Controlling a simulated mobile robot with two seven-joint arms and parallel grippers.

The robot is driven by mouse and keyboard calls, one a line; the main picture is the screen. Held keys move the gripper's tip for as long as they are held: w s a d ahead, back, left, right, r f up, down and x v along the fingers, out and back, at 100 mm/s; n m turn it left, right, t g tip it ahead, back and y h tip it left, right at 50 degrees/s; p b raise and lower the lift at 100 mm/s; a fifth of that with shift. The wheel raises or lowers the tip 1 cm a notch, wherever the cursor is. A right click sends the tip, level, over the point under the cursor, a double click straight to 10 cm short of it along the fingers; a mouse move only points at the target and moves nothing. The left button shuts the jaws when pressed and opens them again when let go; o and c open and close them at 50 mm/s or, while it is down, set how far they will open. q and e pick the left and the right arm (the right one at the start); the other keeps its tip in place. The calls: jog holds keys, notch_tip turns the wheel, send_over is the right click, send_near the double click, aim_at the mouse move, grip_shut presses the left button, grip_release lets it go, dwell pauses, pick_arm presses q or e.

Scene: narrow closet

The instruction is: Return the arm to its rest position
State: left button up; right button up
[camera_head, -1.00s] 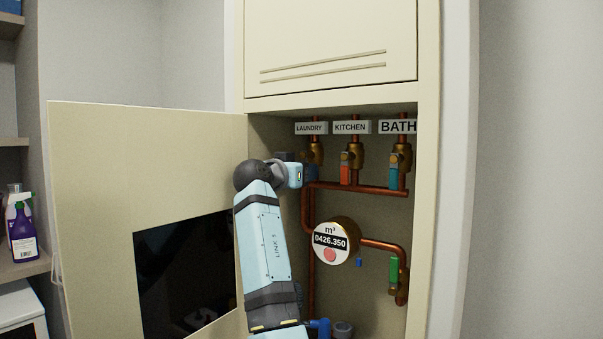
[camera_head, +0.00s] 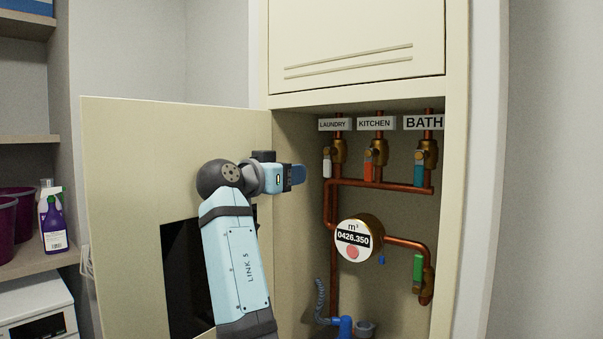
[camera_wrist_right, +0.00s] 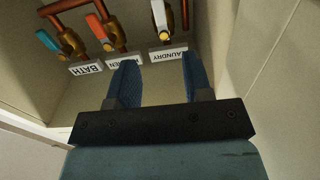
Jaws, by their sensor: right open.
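My right arm reaches up in front of the cabinet's open door (camera_head: 120,180). Its gripper (camera_head: 300,174) points right at the cabinet opening, left of the laundry valve. In the right wrist view the gripper (camera_wrist_right: 158,82) is open, with nothing between its two blue fingers. The white-handled laundry valve (camera_head: 327,165) is apart from the fingertips; it also shows in the right wrist view (camera_wrist_right: 160,18). The orange-handled kitchen valve (camera_head: 369,165) and the blue-handled bath valve (camera_head: 419,170) stand to its right. All three handles hang down. My left gripper is out of view.
A round meter (camera_head: 356,240) and a green-handled valve (camera_head: 418,268) sit lower in the cabinet. A blue fitting with a hose (camera_head: 342,325) is at its bottom. Shelves at the left hold a purple spray bottle (camera_head: 53,225). The cabinet side wall is close to the gripper.

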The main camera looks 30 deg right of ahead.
jog(key=shift+s+a, duration=0.1)
jog(key=shift+a, duration=0.2)
